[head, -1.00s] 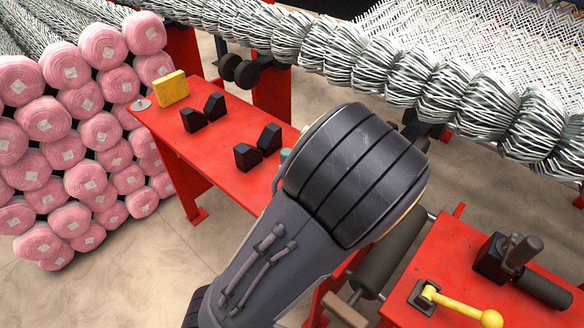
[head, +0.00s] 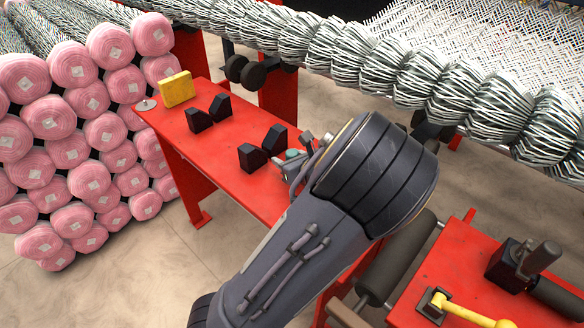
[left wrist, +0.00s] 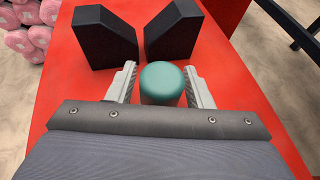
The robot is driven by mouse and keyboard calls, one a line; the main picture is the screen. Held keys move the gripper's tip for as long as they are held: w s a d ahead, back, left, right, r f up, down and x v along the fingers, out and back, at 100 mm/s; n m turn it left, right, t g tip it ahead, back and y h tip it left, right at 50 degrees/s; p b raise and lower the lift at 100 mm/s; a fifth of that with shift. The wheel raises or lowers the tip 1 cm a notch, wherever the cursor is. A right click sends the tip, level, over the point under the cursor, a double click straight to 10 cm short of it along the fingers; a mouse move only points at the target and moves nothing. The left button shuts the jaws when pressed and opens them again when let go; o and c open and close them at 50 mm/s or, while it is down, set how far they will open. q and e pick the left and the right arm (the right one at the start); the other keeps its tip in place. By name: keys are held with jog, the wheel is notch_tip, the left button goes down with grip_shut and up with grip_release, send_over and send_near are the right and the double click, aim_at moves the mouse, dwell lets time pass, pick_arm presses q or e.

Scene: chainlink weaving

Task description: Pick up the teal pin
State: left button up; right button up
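The teal pin (left wrist: 162,84) is a short, round-topped cylinder standing on the red table. In the left wrist view it is between the two grey fingers of my left gripper (left wrist: 160,72). The fingers are apart, with a narrow strip of red showing on each side of the pin. In the head view only a bit of the teal pin (head: 292,155) shows beside my left gripper (head: 297,163); my forearm and wrist hide the area to the right. My right gripper is not in view.
Two black angled blocks (left wrist: 104,38) (left wrist: 174,36) stand just beyond the pin. Another black pair (head: 208,113) and a yellow block (head: 176,89) are farther along the red table (head: 180,128). Pink yarn rolls (head: 85,140) are stacked at left. A second red table (head: 450,262) is at right.

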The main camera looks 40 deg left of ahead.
aim_at(291, 150)
pick_arm(q)
jog(key=c, duration=0.8)
jog(key=shift+r, duration=0.15)
jog(key=shift+r, duration=0.25)
jog(key=r+p, duration=0.1)
jog(key=r, duration=0.1)
jog(key=r+p, duration=0.1)
jog(key=shift+s+d+r, duration=0.1)
jog(key=shift+d+r, duration=0.25)
jog(key=shift+d, duration=0.05)
jog(key=p+v, duration=0.1)
jog(key=v, duration=0.4)
jog(key=r+p+v, duration=0.1)
jog(key=p+v, duration=0.1)
jog(key=v, duration=0.3)
jog(key=a+r+p+v, duration=0.1)
jog(key=p+v, duration=0.1)
jog(key=v, duration=0.3)
jog(key=shift+d+r, duration=0.2)
jog(key=shift+r, duration=0.15)
